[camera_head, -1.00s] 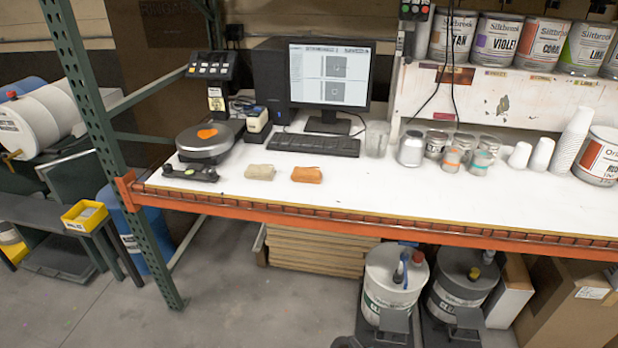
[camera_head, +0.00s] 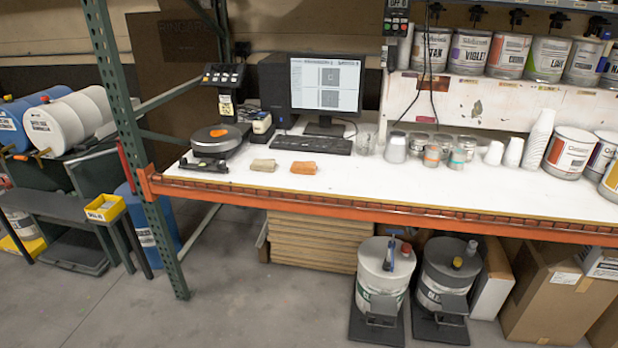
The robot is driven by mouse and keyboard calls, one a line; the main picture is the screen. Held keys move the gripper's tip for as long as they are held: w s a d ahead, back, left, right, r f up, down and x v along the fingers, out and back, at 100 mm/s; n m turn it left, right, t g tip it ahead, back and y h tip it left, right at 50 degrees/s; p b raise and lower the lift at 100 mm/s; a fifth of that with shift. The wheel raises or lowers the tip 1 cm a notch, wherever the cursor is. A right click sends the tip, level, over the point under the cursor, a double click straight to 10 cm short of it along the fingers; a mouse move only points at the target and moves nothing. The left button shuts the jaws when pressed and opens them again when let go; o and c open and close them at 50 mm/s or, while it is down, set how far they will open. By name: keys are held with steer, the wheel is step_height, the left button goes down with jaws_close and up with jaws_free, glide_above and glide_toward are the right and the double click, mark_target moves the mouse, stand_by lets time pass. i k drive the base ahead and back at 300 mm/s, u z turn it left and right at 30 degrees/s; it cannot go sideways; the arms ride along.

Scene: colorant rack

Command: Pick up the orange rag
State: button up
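The orange rag (camera_head: 303,168) lies folded on the white workbench top (camera_head: 400,185), near its front edge and in front of the keyboard. A beige rag (camera_head: 263,165) of similar size lies just left of it, with a small gap between them. A round scale (camera_head: 216,140) stands further left, with a small orange patch on its plate. My gripper and arm do not show in this view.
A keyboard (camera_head: 312,145) and a monitor (camera_head: 327,86) stand behind the rags. Small cans and cups (camera_head: 431,156) stand to the right. A green post (camera_head: 133,150) rises at the bench's left. Drums (camera_head: 384,268) stand below; the floor in front is clear.

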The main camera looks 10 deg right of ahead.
mark_target(303, 167)
steer(key=k, duration=0.6)
steer(key=i, duration=0.9)
steer(key=u, duration=0.45)
steer(key=i, duration=0.6)
steer(key=u, duration=0.9)
steer(key=i, duration=0.55)
steer(key=u, duration=0.3)
